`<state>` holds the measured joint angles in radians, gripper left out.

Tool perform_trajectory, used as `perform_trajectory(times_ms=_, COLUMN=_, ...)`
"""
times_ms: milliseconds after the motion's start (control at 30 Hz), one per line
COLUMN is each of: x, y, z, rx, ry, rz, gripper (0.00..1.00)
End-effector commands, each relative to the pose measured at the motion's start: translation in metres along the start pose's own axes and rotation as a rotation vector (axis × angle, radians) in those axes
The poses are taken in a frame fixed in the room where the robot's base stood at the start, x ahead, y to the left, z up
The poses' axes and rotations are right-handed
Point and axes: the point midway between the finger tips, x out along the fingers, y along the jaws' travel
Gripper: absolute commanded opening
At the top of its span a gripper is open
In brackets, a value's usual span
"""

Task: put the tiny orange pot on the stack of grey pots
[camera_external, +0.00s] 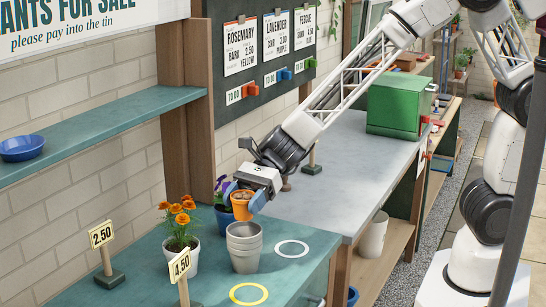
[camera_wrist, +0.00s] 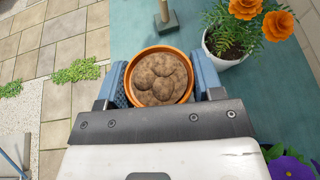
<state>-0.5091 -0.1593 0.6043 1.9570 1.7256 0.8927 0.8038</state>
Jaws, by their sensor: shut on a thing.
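The tiny orange pot (camera_external: 241,210) is held between the fingers of my gripper (camera_external: 245,200), upright and off the table. In the wrist view the orange rim (camera_wrist: 131,92) surrounds brown rounded lumps, with a blue finger of my gripper (camera_wrist: 160,80) on each side. The stack of grey pots (camera_external: 244,252) stands on the green tabletop. The orange pot appears just above the stack's rim in the external view, with a small gap. Whether it is exactly over the stack I cannot tell. The stack is not visible in the wrist view.
A white pot of orange flowers (camera_external: 181,247) stands left of the stack, and purple flowers (camera_external: 222,186) stand behind it. Price signs (camera_external: 180,265) stand at the front left. A white ring (camera_external: 292,241) and a yellow ring (camera_external: 249,285) mark bare tabletop.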

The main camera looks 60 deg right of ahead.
Motion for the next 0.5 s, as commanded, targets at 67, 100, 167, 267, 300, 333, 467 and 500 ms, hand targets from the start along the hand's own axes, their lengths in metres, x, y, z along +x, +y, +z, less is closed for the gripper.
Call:
perform_trajectory(times_ms=67, x=0.003, y=0.000, z=-0.007, rx=0.003, ry=0.001, rz=0.001, gripper=0.35)
perform_trajectory(times_ms=100, x=0.005, y=0.000, z=-0.012, rx=0.003, ry=0.001, rz=0.000, gripper=0.35)
perform_trajectory(times_ms=167, x=0.007, y=0.000, z=-0.018, rx=0.003, ry=0.001, rz=0.000, gripper=0.35)
perform_trajectory(times_ms=267, x=0.010, y=0.000, z=-0.025, rx=0.002, ry=0.001, rz=0.000, gripper=0.35)
perform_trajectory(times_ms=300, x=0.011, y=0.000, z=-0.026, rx=0.001, ry=0.000, rz=0.000, gripper=0.35)
perform_trajectory(times_ms=333, x=0.011, y=0.000, z=-0.027, rx=0.000, ry=0.000, rz=0.000, gripper=0.35)
perform_trajectory(times_ms=467, x=0.011, y=0.000, z=-0.028, rx=0.000, ry=0.000, rz=-0.001, gripper=0.35)
perform_trajectory(times_ms=500, x=0.011, y=0.000, z=-0.028, rx=0.000, ry=0.000, rz=-0.001, gripper=0.35)
